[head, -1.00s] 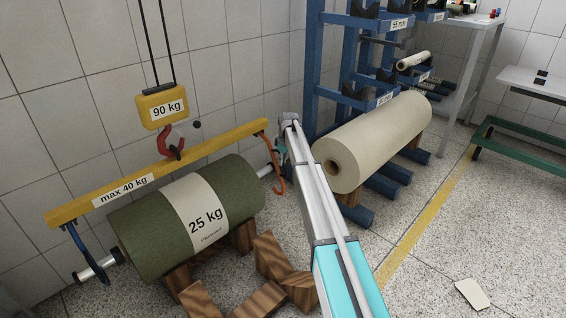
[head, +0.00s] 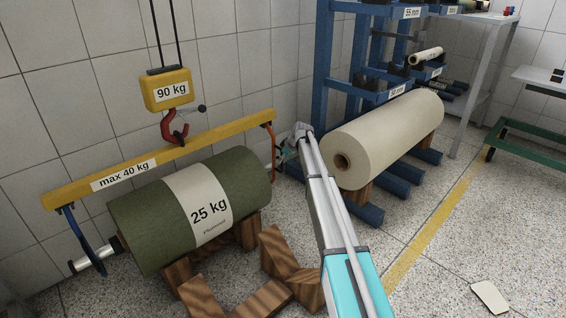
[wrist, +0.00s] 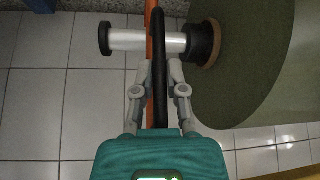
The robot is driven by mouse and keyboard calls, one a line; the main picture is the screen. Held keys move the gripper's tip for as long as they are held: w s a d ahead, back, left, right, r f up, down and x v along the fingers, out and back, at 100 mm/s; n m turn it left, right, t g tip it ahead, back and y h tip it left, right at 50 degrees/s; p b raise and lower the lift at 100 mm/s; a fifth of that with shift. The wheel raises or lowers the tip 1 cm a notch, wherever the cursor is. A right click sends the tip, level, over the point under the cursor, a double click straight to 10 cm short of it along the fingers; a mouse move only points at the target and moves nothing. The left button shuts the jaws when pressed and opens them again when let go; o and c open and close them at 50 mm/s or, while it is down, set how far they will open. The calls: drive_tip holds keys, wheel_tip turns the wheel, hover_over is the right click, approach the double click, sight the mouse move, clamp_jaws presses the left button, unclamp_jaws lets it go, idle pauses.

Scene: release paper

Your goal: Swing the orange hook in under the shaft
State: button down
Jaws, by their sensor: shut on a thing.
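The orange hook (head: 275,143) hangs from the right end of the yellow lifting beam (head: 150,162), beside the green 25 kg roll (head: 158,225). My gripper (head: 284,153) is at the hook's lower part. In the wrist view my gripper (wrist: 159,88) is shut on the orange hook (wrist: 149,50), with a black bar alongside it between the fingers. The silver shaft (wrist: 125,40) runs crosswise there, with black collars, and the hook and bar cross it in the picture. Whether the hook's tip lies under the shaft is hidden. A blue hook (head: 82,243) hangs by the shaft's left end.
A red crane hook (head: 174,128) under the 90 kg block (head: 167,92) is at the beam's middle. Wooden supports (head: 277,262) stand below and right of the roll.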

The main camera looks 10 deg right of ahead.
drive_tip(key=shift+w+a, duration=0.1)
drive_tip(key=shift+w, duration=0.05)
drive_tip(key=c, duration=0.7)
unclamp_jaws()
drive_tip(key=shift+r, duration=0.15)
drive_tip(key=s+d+r+g+h+p, duration=0.2)
drive_tip(key=r+g+p, duration=0.1)
drive_tip(key=r+p, duration=0.8)
drive_tip(key=s+d+r+g+h+p, duration=0.2)
drive_tip(key=r+p, duration=0.8)
drive_tip(key=p, duration=0.3)
drive_tip(key=s+r+p, duration=0.2)
drive_tip(key=s, duration=0.1)
drive_tip(key=s+r+m+p, duration=0.1)
drive_tip(key=s+r+p, duration=0.2)
drive_tip(key=s+r+m+p, duration=0.1)
drive_tip(key=s+r+p, duration=0.1)
drive_tip(key=s, duration=0.2)
drive_tip(key=shift+s+r, duration=0.1)
drive_tip(key=shift+r, duration=0.05)
idle(0.4)
